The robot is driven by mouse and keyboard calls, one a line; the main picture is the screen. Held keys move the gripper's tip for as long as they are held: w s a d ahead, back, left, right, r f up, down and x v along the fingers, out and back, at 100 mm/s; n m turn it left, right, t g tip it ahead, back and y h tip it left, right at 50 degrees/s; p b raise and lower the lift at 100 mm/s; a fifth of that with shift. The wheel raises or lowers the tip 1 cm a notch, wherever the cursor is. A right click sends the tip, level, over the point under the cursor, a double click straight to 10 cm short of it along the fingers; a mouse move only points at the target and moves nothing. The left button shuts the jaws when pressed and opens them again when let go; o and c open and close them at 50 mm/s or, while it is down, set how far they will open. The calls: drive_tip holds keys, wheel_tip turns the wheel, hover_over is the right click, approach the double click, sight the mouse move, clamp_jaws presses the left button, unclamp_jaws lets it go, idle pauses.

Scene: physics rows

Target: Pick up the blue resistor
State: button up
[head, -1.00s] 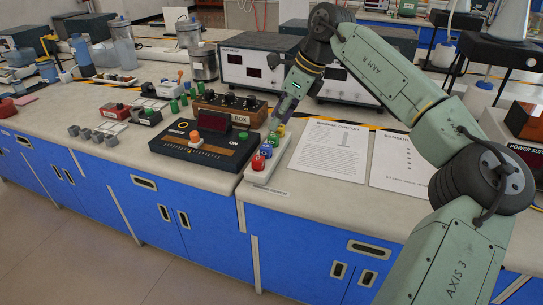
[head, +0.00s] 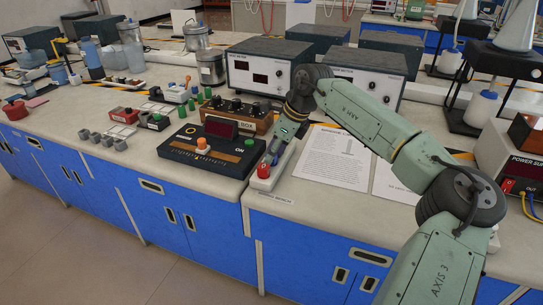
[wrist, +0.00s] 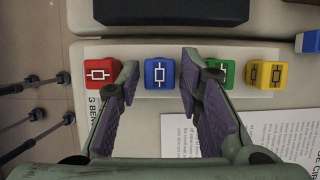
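The blue resistor (wrist: 160,74) is a small cube with a white resistor symbol, in a row on a pale strip in the wrist view. My gripper (wrist: 160,64) is open. Its two purple-padded fingertips show on either side of the blue cube, with a gap to each side. How far above the cube they are, I cannot tell. In the head view my gripper (head: 277,150) is at the row and hides most of it.
A red cube (wrist: 102,75) sits left of the left finger. A green cube (wrist: 222,73) is partly behind the right finger, with a yellow cube (wrist: 267,75) beyond. The black console (head: 211,149) stands close left of the row. Printed sheets (head: 333,157) lie to the right.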

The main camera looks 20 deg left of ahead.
drive_tip(key=shift+f, duration=0.1)
drive_tip(key=shift+c, duration=0.4)
clamp_jaws()
